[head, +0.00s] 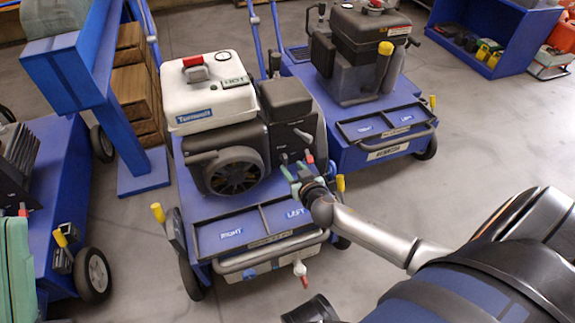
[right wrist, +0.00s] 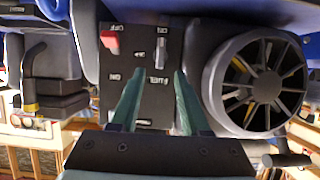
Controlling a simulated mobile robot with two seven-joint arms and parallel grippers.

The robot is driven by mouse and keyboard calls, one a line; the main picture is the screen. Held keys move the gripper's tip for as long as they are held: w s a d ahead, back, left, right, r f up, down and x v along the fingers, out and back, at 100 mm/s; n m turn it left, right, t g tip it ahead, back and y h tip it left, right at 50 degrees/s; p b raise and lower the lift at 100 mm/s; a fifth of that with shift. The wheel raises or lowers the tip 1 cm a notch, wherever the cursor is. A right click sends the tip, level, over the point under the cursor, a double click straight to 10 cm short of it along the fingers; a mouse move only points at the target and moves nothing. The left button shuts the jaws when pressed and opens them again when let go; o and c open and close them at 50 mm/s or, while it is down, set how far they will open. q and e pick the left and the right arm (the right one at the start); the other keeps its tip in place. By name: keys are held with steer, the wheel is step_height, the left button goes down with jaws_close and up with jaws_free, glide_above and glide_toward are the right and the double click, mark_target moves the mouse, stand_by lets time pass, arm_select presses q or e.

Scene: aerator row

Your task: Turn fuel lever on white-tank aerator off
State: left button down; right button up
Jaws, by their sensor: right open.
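The white-tank aerator (head: 205,95) stands mid-frame in the head view, with a red cap on its tank. Its dark control panel (right wrist: 150,100) fills the middle of the right wrist view, with upside-down labels including FUEL. A grey lever (right wrist: 161,50) sits beside the FUEL label, and a red switch (right wrist: 110,40) is to its left. My right gripper (head: 293,172) is at the panel, its teal fingers open. My left gripper is not in view.
A round fan cover (right wrist: 262,82) is right of the fingers. A tray (head: 255,222) labelled RIGHT and LEFT lies below the engine. A second aerator with a dark tank (head: 365,40) stands behind right. A blue frame (head: 105,90) is at left.

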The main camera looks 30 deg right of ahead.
mark_target(286, 160)
steer(key=shift+b+x, duration=0.8)
steer(key=shift+x, duration=1.8)
jaws_close()
